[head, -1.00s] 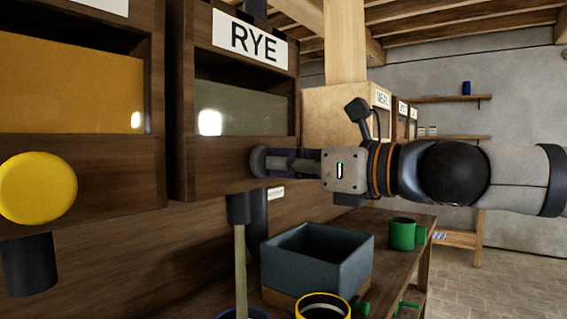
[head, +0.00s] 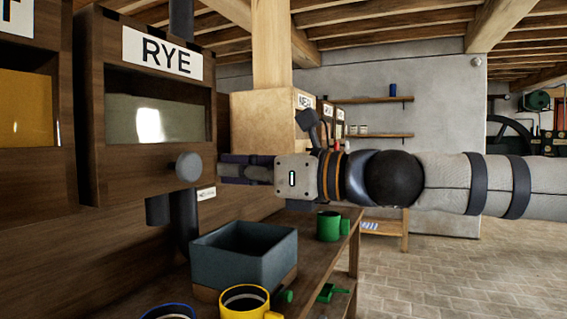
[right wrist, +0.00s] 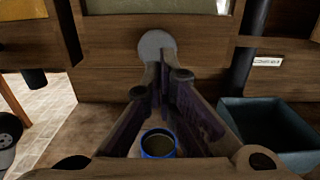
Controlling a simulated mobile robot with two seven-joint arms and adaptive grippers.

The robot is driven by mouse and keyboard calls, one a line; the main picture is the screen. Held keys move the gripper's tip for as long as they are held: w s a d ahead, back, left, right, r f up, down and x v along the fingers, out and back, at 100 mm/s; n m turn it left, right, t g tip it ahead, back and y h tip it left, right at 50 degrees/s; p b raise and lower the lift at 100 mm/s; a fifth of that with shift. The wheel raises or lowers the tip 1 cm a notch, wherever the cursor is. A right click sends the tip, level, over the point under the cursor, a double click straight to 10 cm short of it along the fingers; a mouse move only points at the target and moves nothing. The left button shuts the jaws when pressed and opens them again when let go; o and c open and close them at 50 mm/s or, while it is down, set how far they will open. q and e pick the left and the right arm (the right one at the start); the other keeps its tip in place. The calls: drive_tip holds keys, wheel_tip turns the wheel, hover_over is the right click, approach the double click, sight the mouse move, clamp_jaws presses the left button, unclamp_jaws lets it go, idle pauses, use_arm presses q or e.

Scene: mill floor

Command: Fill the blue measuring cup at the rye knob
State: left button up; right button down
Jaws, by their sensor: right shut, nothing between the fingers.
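The rye knob (head: 188,167) is a round grey knob on the front of the bin labelled RYE (head: 155,115); it also shows in the right wrist view (right wrist: 157,45). My right gripper (head: 222,170) is shut and empty, just right of the knob with a small gap in the head view. The blue measuring cup (right wrist: 158,154) stands below the gripper in the right wrist view, with brownish grain inside. In the head view only its blue rim (head: 168,306) shows at the bottom edge. The dark spout (head: 157,210) shows no stream. My left gripper is out of view.
A yellow cup (head: 245,303) stands right of the blue one. A blue-grey open box (head: 245,270) and a green cup (head: 328,227) stand farther along the bench. A green scoop (head: 327,293) lies beyond the yellow cup. The floor at right is clear.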

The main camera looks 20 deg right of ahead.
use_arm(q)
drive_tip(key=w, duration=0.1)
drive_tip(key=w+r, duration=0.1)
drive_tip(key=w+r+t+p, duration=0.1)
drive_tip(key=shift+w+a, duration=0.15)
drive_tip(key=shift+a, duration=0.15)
use_arm(e)
drive_tip(key=v, duration=0.6)
drive_tip(key=shift+w, duration=0.1)
drive_tip(key=shift+d, duration=0.1)
